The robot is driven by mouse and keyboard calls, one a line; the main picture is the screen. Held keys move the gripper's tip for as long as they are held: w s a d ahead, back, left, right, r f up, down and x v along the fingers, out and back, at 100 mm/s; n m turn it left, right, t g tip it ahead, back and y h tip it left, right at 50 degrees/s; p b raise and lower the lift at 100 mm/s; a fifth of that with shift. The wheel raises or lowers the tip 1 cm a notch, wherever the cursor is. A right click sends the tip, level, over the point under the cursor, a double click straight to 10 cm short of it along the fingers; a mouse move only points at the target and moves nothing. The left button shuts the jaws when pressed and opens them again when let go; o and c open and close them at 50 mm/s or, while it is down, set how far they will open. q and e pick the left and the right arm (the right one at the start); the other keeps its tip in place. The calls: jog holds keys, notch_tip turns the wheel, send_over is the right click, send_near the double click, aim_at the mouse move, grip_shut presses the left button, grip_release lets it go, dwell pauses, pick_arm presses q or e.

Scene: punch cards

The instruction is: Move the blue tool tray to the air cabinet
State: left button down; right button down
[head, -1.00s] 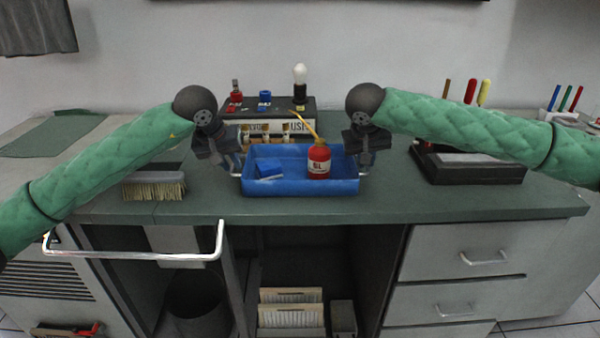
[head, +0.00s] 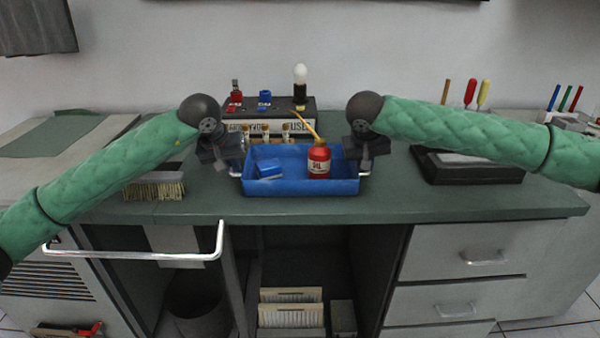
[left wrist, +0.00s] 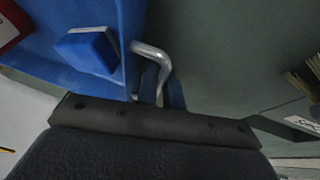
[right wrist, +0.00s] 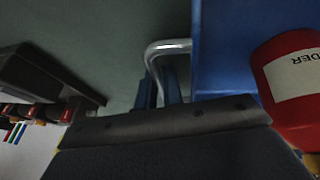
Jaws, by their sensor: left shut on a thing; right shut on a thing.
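The blue tool tray (head: 300,188) is at the middle of the green bench top, with a metal handle at each end. A red oil can (head: 319,160) with a yellow spout stands in it, and a small blue box (head: 268,169) lies in its left part. My left gripper (head: 236,168) is shut on the left handle (left wrist: 152,58), seen in the left wrist view. My right gripper (head: 364,168) is shut on the right handle (right wrist: 165,52), seen in the right wrist view. The fingertips are partly hidden. I cannot tell whether the tray touches the bench.
A fuse box with a bulb (head: 300,75) stands behind the tray. A metal rail (head: 135,256) juts out at the front left.

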pick_arm(q)
jog(key=shift+r, duration=0.15)
pick_arm(e)
jog(key=shift+r, duration=0.15)
